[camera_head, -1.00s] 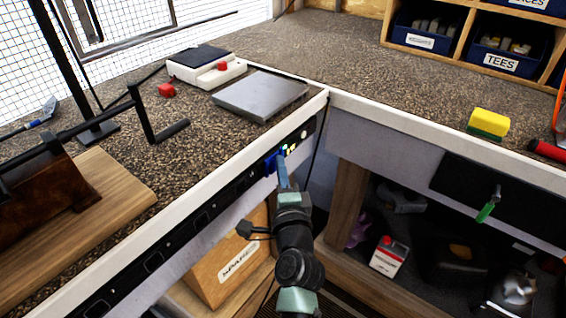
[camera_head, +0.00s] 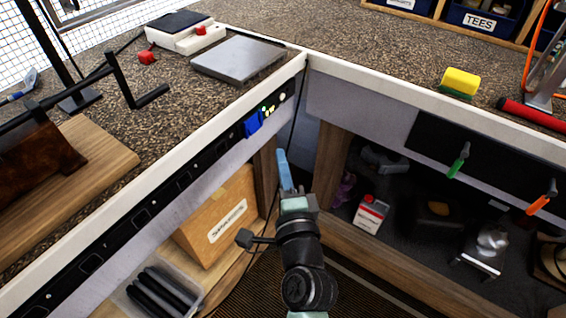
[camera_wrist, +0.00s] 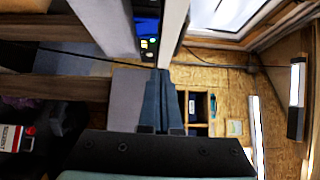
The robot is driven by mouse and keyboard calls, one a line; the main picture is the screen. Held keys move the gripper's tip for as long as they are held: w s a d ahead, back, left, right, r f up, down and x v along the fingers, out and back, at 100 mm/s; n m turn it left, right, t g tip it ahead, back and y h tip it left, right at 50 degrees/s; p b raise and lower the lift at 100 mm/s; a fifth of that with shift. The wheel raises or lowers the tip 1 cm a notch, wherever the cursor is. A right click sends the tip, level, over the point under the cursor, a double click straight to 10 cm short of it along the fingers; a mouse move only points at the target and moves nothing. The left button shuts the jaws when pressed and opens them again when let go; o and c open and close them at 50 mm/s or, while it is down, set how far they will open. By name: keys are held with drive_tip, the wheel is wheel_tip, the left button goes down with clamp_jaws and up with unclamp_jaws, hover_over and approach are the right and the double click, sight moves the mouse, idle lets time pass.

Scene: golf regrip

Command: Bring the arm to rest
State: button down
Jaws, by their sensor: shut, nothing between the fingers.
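My gripper (camera_head: 284,170) is in the middle of the head view, its blue fingers pointing up and away, closed together with nothing between them. It is in the open space before the bench corner, below and right of the blue plug-like piece (camera_head: 252,124) in the black strip (camera_head: 187,176) on the bench's front edge. It looks apart from the strip. In the wrist view the shut fingers (camera_wrist: 164,100) fill the middle, with the blue piece (camera_wrist: 147,24) and small lights beyond them.
The bench's white front edge (camera_head: 220,117) runs close on the left. On the right, a shelf holds a red-capped container (camera_head: 371,214) under the worktop. The floor (camera_head: 355,293) before it looks clear.

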drive_tip(key=shift+s, duration=0.4)
wheel_tip(320, 180, up, 27)
drive_tip(key=s+a+n+t, duration=0.15)
drive_tip(key=n+t, duration=0.35)
drive_tip(key=n, duration=0.5)
drive_tip(key=s+r+n+t+h, duration=0.1)
drive_tip(key=s+r+n+t, duration=0.15)
drive_tip(key=s+r, duration=0.55)
drive_tip(key=s+r+n+t+h, duration=0.2)
drive_tip(key=s+r+n, duration=0.25)
drive_tip(key=r, duration=0.75)
wheel_tip(320, 180, up, 17)
drive_tip(key=p, duration=1.8)
drive_tip(key=shift+w+d+r+m, duration=0.2)
drive_tip(key=shift+w+d+m, duration=0.1)
drive_tip(key=shift+d, duration=0.15)
